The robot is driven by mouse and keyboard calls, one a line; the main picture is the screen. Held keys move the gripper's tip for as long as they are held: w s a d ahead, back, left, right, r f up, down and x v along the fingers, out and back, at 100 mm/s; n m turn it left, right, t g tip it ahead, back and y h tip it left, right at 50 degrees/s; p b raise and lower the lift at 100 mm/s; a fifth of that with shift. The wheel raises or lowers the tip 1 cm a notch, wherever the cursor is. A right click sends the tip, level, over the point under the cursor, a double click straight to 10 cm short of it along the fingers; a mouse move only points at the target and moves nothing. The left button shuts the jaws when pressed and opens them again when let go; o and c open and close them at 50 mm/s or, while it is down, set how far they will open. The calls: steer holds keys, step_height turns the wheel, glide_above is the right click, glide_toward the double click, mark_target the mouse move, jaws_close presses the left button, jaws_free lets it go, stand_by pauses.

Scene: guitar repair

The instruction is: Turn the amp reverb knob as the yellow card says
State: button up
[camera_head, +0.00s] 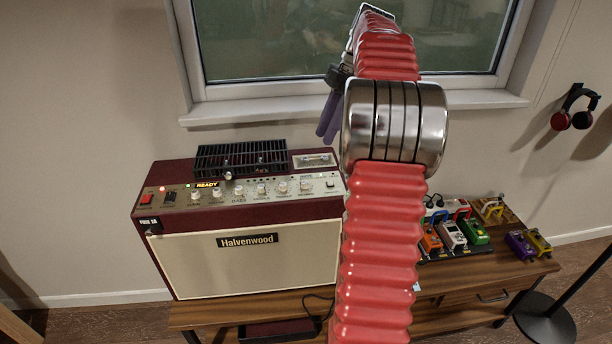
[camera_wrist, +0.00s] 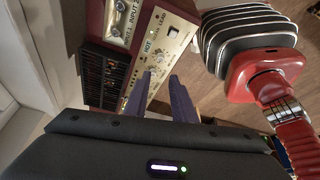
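The amp (camera_head: 245,255) is dark red with a cream front and stands on the wooden bench. Its control panel (camera_head: 175,208) carries a row of several pale knobs (camera_head: 261,188) and a lit READY display; the panel also shows in the wrist view (camera_wrist: 158,45). The knob labels are too small to read, so I cannot tell which is reverb. I cannot make out a yellow card. My gripper (camera_head: 327,116) has purple fingers and hangs above the amp's right end, before the window. In the wrist view, its fingers (camera_wrist: 160,97) are apart, with nothing between them.
Several colourful pedals (camera_head: 452,236) sit on the bench (camera_head: 440,280) to the right. The window sill (camera_head: 250,111) lies behind. Headphones (camera_head: 572,108) hang on the right wall.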

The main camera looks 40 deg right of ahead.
mark_target(304, 182)
steer(key=shift+f, duration=0.1)
steer(key=x, duration=1.3)
steer(key=shift+w+f, duration=0.1)
steer(key=shift+f, duration=0.2)
steer(key=shift+c, duration=0.4)
jaws_close()
steer(key=shift+a, duration=0.25)
steer(key=shift+d, duration=0.15)
